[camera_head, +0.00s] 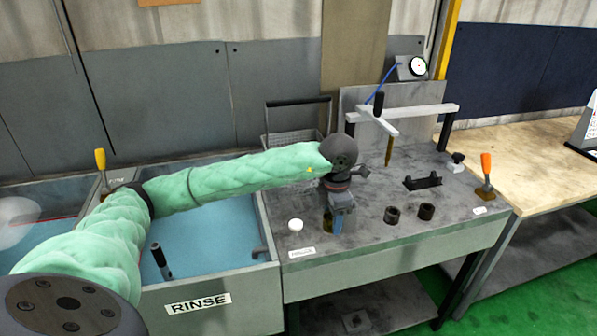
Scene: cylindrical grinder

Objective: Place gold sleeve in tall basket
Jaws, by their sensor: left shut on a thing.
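My left arm reaches across from the left, and my left gripper (338,222) points down at the grey bench. It is shut on a small gold sleeve (328,223), of which only a part shows beside the fingers. I cannot tell whether the sleeve touches the bench top. A wire basket with a tall dark handle (291,141) stands at the back of the bench, behind my arm and up and left of the gripper. My forearm and wrist hide its lower part. My right gripper is not in view.
Two dark rings (392,215) (426,211) and a black cradle (423,183) lie right of the gripper. The blue RINSE tank (205,235) lies left, under my arm.

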